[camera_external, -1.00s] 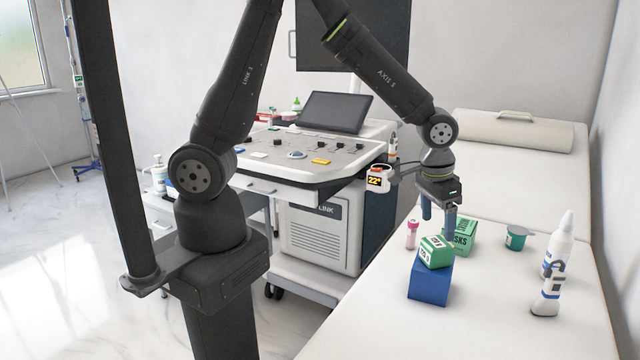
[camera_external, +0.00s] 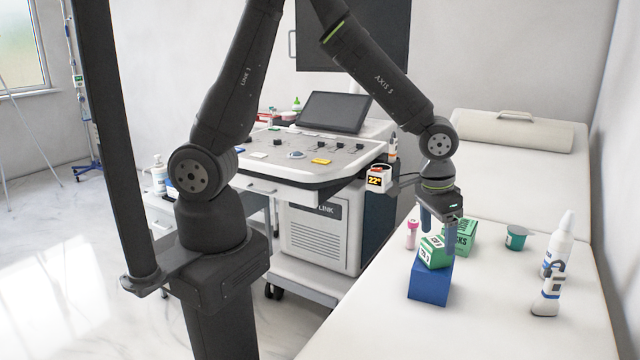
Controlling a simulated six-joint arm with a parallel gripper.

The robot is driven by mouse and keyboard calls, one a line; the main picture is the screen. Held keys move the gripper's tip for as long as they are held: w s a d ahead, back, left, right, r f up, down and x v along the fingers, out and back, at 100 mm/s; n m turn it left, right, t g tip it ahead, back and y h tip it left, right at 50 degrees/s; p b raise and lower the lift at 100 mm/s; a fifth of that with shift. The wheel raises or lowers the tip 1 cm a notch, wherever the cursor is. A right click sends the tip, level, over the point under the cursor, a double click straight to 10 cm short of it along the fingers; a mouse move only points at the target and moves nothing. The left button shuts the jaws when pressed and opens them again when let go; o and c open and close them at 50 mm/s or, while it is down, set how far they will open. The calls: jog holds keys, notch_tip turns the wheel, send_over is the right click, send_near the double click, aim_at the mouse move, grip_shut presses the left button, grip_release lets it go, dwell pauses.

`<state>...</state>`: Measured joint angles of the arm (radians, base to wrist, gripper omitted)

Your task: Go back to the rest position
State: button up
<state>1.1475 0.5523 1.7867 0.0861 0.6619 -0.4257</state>
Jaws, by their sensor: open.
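My gripper (camera_external: 438,230) is over the near part of the exam couch, pointing down with its two fingers apart. Its fingertips are at a small green and white box (camera_external: 434,255), which sits tilted on top of a blue box (camera_external: 429,288). One finger shows at the box's left and the other at its right. I cannot tell whether either finger touches it. A larger green box (camera_external: 464,234) with lettering stands just behind, partly hidden by the gripper.
The ultrasound cart (camera_external: 320,235) stands left of the couch. The couch's near end is clear.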

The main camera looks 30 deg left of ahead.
jog(key=s+r, duration=0.5)
jog(key=s, duration=0.3)
jog(key=w+d+f, duration=1.2)
jog(key=w+d, duration=0.2)
jog(key=shift+f+n, duration=0.3)
